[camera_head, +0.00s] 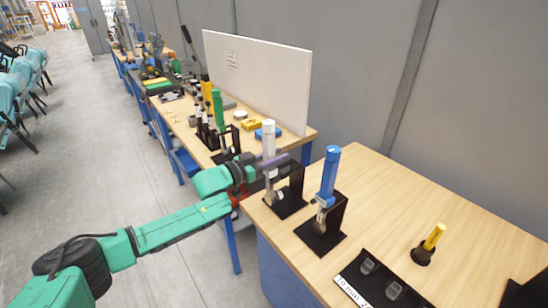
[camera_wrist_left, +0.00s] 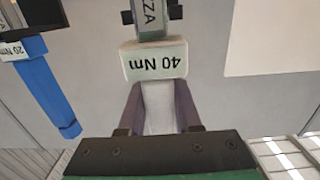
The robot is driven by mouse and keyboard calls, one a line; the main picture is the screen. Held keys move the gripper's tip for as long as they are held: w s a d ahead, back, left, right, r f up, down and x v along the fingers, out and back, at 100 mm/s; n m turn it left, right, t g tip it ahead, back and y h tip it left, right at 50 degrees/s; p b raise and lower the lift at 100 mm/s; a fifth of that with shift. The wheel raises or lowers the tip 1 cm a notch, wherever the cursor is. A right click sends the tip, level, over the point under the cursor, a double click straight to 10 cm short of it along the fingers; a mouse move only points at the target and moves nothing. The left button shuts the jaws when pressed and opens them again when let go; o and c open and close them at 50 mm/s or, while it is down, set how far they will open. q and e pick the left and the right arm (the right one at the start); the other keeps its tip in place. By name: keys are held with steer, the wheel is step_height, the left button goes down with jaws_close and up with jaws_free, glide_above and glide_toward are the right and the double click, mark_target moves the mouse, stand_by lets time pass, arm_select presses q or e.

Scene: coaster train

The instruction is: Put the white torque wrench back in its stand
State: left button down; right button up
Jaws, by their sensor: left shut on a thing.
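The white torque wrench (camera_head: 268,141) is upright in the head view, its white handle top showing above my left gripper (camera_head: 270,166). My left gripper is shut on the handle. In the left wrist view the pale handle (camera_wrist_left: 159,108) sits between the two purple-grey fingers, below a "40 Nm" label (camera_wrist_left: 155,62). The black stand (camera_head: 291,199) is at the left end of the near table. The wrench's lower part is at this stand, partly hidden; I cannot tell whether it is seated. My right gripper is not in view.
A blue torque wrench (camera_head: 328,172) stands in a black stand (camera_head: 322,236) just right; it also shows in the wrist view (camera_wrist_left: 48,88). A yellow-handled tool (camera_head: 434,237) and a black tray (camera_head: 345,283) are farther right. A white panel (camera_head: 256,75) stands behind.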

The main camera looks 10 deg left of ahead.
arm_select(q)
steer(key=shift+r+b+x, duration=0.15)
steer(key=shift+b+x, duration=0.25)
steer(key=shift+x, duration=1)
steer(key=shift+r+b+x, duration=0.1)
steer(key=shift+b+x, duration=0.3)
steer(key=shift+x, duration=0.95)
steer(key=shift+r, duration=0.1)
steer(key=shift+f+b, duration=0.3)
steer(key=shift+f, duration=0.65)
stand_by(0.4)
